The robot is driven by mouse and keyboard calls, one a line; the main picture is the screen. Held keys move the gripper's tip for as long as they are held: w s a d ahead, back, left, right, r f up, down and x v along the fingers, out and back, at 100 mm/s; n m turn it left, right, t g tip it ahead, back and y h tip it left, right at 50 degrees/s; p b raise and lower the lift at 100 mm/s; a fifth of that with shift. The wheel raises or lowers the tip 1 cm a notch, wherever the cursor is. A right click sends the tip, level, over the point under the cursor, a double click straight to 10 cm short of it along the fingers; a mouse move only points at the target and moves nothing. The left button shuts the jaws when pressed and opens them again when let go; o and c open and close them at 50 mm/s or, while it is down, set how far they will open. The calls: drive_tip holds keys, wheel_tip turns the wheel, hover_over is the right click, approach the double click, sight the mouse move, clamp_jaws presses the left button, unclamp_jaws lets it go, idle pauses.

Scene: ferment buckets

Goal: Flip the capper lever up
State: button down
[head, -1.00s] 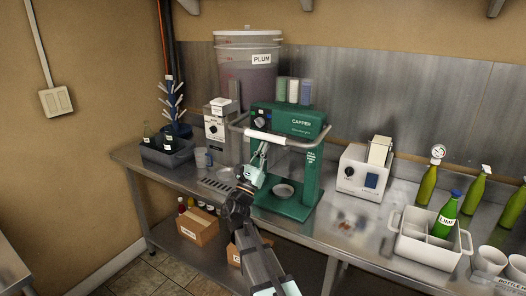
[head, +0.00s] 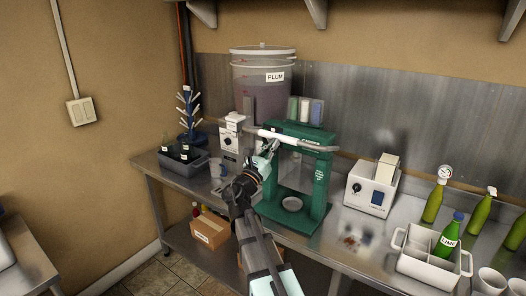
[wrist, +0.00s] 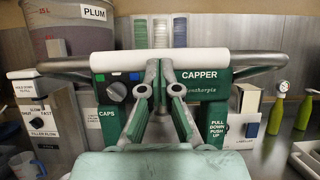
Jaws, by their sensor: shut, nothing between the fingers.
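The green capper (head: 317,190) stands on the steel bench. Its lever is a grey bar with a white grip (head: 283,136) that spans the front at about the height of the capper's head. In the wrist view the white grip (wrist: 160,64) runs level across the picture, with the CAPPER label just below and behind it. My gripper (head: 274,146) is shut and empty, reaching up from the front under the grip. In the wrist view its fingertips (wrist: 160,74) are close against the grip's underside; I cannot tell whether they touch. A small dish (head: 291,204) sits on the capper's base.
The filler machine (head: 231,140) and the PLUM bucket (head: 262,88) stand left and behind. A white crate (head: 428,262) holds a green LIME bottle (head: 449,238). A grey bin (head: 178,164) is at left.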

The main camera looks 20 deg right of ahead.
drive_tip(key=d+r, duration=0.1)
drive_tip(key=r, duration=0.1)
drive_tip(key=w+r, duration=0.1)
drive_tip(key=r, duration=0.1)
drive_tip(key=d+r+p, duration=0.1)
drive_tip(key=r, duration=0.1)
drive_tip(key=shift+w+d+r, duration=0.3)
drive_tip(key=shift+r, duration=0.1)
drive_tip(key=w+d+r, duration=0.3)
drive_tip(key=d+r, duration=0.2)
drive_tip(key=shift+s+a, duration=0.1)
drive_tip(key=s+a, duration=0.1)
drive_tip(key=a, duration=0.2)
drive_tip(key=s+a, duration=0.1)
drive_tip(key=shift+s+a+f+b, duration=0.15)
drive_tip(key=shift+s+f+b, duration=0.15)
drive_tip(key=shift+f+b, duration=0.05)
drive_tip(key=s+a+r+b, duration=0.2)
drive_tip(key=s+a+r, duration=0.1)
drive_tip(key=a+r, duration=0.2)
drive_tip(key=shift+s+a, duration=0.4)
drive_tip(key=shift+a, duration=0.3)
drive_tip(key=shift+f, duration=0.1)
